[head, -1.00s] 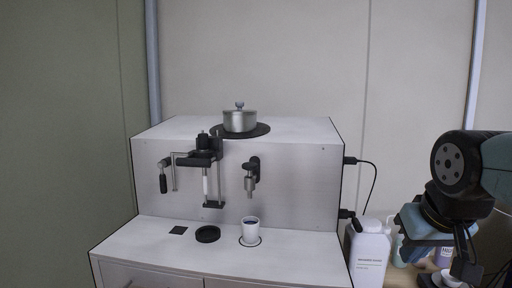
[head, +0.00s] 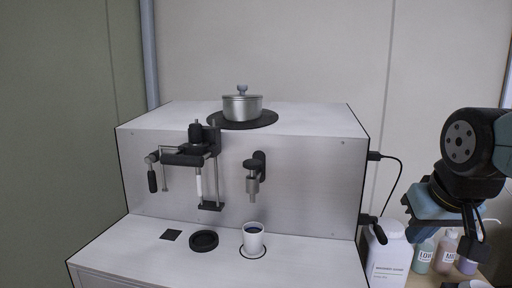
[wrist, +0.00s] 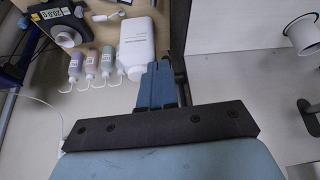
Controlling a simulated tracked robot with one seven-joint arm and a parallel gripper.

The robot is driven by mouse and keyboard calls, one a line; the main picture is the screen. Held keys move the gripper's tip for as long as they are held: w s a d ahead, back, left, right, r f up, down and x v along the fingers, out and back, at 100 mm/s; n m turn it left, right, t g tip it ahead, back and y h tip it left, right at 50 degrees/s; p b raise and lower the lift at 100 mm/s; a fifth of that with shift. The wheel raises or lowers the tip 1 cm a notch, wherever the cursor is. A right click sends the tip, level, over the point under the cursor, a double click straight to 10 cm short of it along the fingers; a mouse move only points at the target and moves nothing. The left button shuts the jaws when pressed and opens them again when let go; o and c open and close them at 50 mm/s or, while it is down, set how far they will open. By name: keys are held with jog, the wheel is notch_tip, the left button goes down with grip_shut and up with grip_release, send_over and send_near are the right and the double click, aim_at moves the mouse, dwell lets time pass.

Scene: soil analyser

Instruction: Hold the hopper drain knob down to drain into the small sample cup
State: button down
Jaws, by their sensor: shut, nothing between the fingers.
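A small white cup (head: 253,238) with dark contents stands upright on a ringed spot on the analyser's front ledge. Above it a black drain fitting with a metal spout (head: 254,176) sticks out of the front panel; I take this to be the hopper drain, and its knob is hard to make out. The cup also shows at the top right of the wrist view (wrist: 303,35). My gripper (head: 474,250) hangs to the right of the analyser, well apart from cup and drain. Its blue fingers (wrist: 158,82) are shut and empty.
A lidded metal pot (head: 242,108) sits on top of the analyser (head: 320,205). A clamp-like stand (head: 198,165) and a black disc (head: 204,240) are left of the cup. A white jug (head: 388,255) and several small bottles (head: 447,250) stand at the right. A black handle (head: 372,228) juts from the analyser's right side.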

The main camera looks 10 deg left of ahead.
jog(key=w+a+r+n+g, duration=0.1)
jog(key=w+a+r+n, duration=0.25)
jog(key=r, duration=0.35)
notch_tip(320, 180, up, 18)
jog(key=n+g, duration=0.5)
jog(key=n, duration=0.9)
send_over(253, 161)
jog(key=shift+r+m, duration=0.1)
jog(key=shift+m, duration=0.25)
notch_tip(253, 161, down, 14)
jog(key=shift+f, duration=0.1)
